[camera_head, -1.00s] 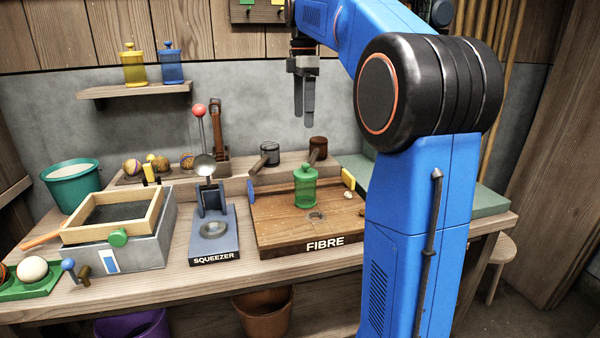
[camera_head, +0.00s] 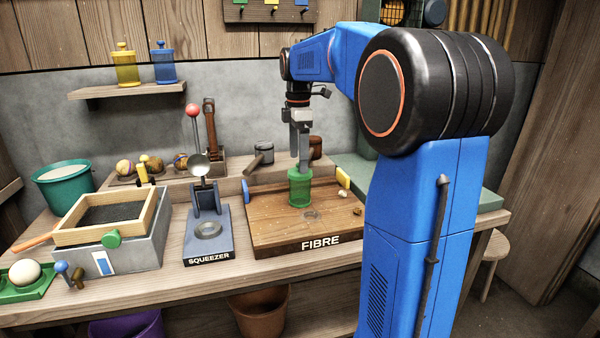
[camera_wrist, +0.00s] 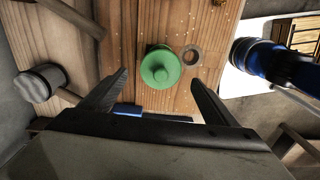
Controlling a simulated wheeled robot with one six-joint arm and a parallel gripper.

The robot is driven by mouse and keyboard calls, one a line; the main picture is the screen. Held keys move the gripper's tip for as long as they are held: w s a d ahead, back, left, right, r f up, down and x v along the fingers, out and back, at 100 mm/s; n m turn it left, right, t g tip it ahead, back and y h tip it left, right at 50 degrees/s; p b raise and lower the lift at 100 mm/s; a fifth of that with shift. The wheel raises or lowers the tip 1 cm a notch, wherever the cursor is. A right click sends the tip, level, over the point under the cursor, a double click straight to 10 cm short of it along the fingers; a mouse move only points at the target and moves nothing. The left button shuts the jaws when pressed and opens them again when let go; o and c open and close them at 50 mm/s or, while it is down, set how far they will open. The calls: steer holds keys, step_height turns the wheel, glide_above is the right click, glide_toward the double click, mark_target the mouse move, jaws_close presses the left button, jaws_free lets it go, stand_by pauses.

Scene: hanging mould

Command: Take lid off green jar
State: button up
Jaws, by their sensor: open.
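The green jar (camera_head: 300,190) stands upright on the wooden FIBRE board. In the wrist view its round green lid (camera_wrist: 160,68) is seen from above, with a small knob in the middle. My gripper (camera_head: 302,168) is open and points down right above the jar, its fingertips close to the lid. In the wrist view my gripper (camera_wrist: 160,85) has one finger on each side of the lid, apart from it. The fingers hide the lid's knob in the head view.
The FIBRE board (camera_head: 275,225) has a round recess (camera_wrist: 192,56) beside the jar. The squeezer (camera_head: 207,240) stands to the left. A yellow jar (camera_head: 125,68) and a blue jar (camera_head: 166,66) sit on the wall shelf.

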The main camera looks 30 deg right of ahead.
steer(key=shift+f, duration=1.6)
steer(key=c, duration=1.1)
